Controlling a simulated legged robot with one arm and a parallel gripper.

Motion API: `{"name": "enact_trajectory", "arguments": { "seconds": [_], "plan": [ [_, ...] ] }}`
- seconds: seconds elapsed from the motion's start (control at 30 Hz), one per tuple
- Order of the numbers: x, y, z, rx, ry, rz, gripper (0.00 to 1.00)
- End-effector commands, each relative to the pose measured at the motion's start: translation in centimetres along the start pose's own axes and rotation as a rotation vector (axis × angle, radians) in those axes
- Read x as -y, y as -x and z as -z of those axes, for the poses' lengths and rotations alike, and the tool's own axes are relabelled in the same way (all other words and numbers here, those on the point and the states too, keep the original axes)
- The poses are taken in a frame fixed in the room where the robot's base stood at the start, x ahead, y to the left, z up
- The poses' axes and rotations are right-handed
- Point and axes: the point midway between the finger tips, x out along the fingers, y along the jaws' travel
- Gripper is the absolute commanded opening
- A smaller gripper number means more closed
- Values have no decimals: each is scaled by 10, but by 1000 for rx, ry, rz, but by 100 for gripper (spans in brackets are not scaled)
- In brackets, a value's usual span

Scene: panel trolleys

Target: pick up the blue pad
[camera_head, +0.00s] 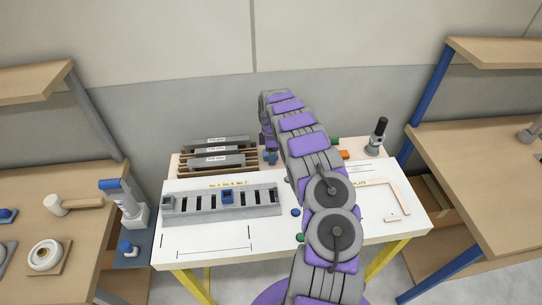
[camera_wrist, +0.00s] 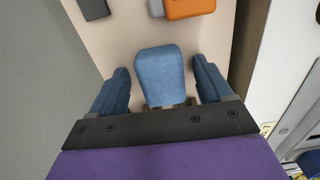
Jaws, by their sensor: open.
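The blue pad (camera_wrist: 161,74) is a rounded light blue block in the wrist view, on a pale surface. My gripper (camera_wrist: 161,68) is open, with one dark blue finger to the left of the pad and one to the right. A gap shows between the pad and each finger. The pad's near end is partly hidden by the gripper's dark mount. I cannot tell how far the fingers reach down beside it. In the head view, small blue shapes show at the far end of my arm, but I cannot tell pad from fingers there.
An orange block (camera_wrist: 190,8) lies beyond the pad, and a dark grey piece (camera_wrist: 93,8) lies at the upper left. In the head view, a grey slotted rack (camera_head: 222,206) stands on the white table (camera_head: 215,258). Stacked grey panels (camera_head: 216,152) stand left of my gripper.

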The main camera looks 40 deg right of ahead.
Motion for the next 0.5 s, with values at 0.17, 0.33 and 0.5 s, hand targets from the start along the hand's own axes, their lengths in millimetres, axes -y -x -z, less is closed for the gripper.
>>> {"name": "enact_trajectory", "arguments": {
  "seconds": [0.17, 0.33, 0.5],
  "plan": [
    [0, 1, 1, 0, 1, 0, 66],
    [0, 0, 0, -1, 1, 1, 50],
    [-1, 0, -1, -2, 1, 1, 34]
  ]
}}
